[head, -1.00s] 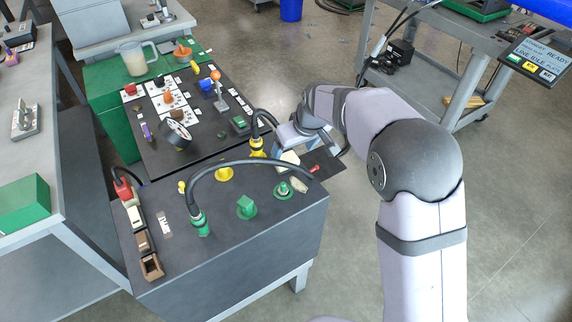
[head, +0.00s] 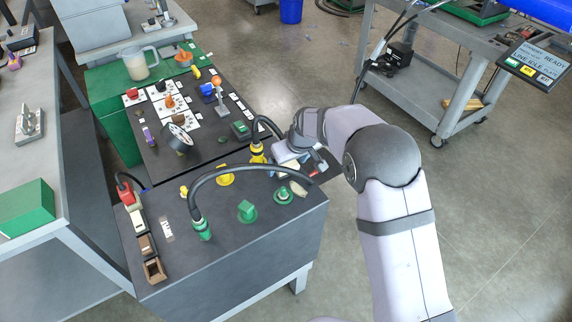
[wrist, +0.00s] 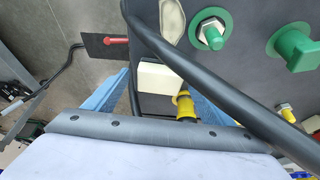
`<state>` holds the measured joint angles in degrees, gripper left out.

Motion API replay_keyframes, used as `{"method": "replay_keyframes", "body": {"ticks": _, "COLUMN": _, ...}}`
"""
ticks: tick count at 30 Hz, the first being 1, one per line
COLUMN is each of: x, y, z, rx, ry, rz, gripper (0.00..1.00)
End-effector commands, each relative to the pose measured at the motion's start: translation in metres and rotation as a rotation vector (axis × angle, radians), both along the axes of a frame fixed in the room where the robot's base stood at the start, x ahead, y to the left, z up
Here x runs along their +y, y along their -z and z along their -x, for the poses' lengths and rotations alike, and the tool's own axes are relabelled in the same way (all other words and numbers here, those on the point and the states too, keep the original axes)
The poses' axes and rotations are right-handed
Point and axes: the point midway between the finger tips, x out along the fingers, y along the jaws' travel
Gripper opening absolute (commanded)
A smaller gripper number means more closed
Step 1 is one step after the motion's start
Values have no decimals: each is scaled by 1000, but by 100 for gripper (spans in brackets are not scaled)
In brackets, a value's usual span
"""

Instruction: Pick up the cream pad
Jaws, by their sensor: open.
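The cream pad (wrist: 158,76) is a small pale block in the wrist view, at the dark cart top's edge beside a yellow fitting. My gripper (head: 291,158) is low over the cart's right end in the head view, largely hiding the pad there. In the wrist view its blue fingers show on either side of the pad, apart from each other. The gripper is open; I cannot tell whether a finger touches the pad.
A thick black hose (head: 250,164) arches beside my gripper and crosses the wrist view. A beige oval piece (wrist: 172,20) lies near a green fitting (wrist: 211,34). A red-handled tool (wrist: 105,41) lies beyond the pad. Yellow fitting (wrist: 184,103) stands close by.

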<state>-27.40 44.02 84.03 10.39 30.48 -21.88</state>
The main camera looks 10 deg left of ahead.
Motion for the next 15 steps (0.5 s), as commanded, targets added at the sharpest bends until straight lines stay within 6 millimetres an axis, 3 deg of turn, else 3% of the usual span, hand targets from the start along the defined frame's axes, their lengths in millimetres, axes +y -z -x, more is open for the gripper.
{"method": "replay_keyframes", "body": {"ticks": 11, "x": 2, "y": 9, "z": -3, "rx": -1, "ry": 0, "rz": -1, "gripper": 77}}
{"method": "replay_keyframes", "body": {"ticks": 12, "x": 2, "y": 9, "z": -3, "rx": -1, "ry": 0, "rz": -1, "gripper": 74}}
{"method": "replay_keyframes", "body": {"ticks": 15, "x": 2, "y": 9, "z": -3, "rx": 0, "ry": 1, "rz": -1, "gripper": 50}}
